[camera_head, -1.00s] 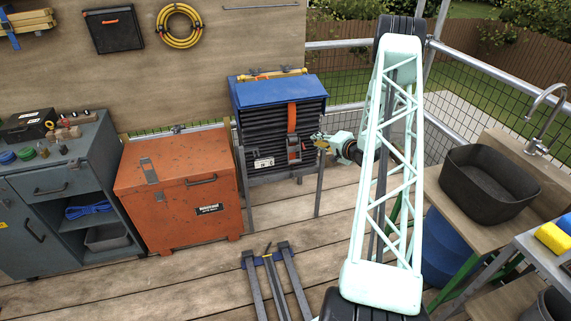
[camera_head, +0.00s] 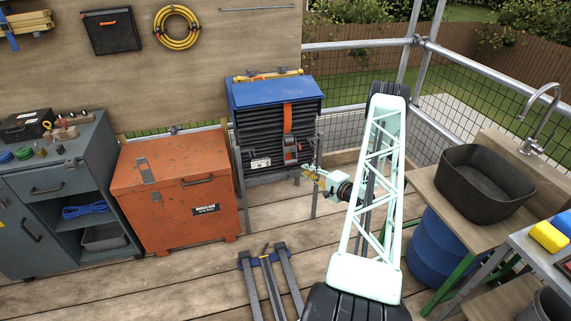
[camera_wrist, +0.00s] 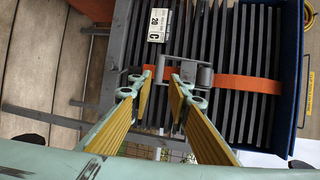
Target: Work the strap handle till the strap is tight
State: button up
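A stack of dark tiles (camera_head: 262,140) stands in a rack under a blue cover (camera_head: 275,92). An orange strap (camera_head: 288,118) runs down its front; it also shows in the wrist view (camera_wrist: 248,84). The grey metal strap handle with its buckle (camera_head: 291,152) sits on the strap low on the stack, and in the wrist view (camera_wrist: 203,76) it lies just beyond and right of the fingertips. My gripper (camera_head: 311,172) is right of and below the handle in the head view. In the wrist view its yellow-padded fingers (camera_wrist: 161,77) are apart with nothing held. Whether a fingertip touches the handle, I cannot tell.
A white label (camera_wrist: 157,24) is on the tiles. An orange chest (camera_head: 178,185) stands left of the rack. A grey sawhorse-like stand (camera_head: 266,258) is on the deck in front. A sink basin (camera_head: 484,183) is at the right. The deck between is partly clear.

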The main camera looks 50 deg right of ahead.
aim_at(290, 162)
jog(key=shift+w, duration=0.1)
dwell(0.4)
jog(key=shift+b+x, duration=1.3)
jog(key=shift+x, duration=5.5)
jog(key=shift+f, duration=0.15)
jog(key=shift+c, duration=0.5)
grip_shut()
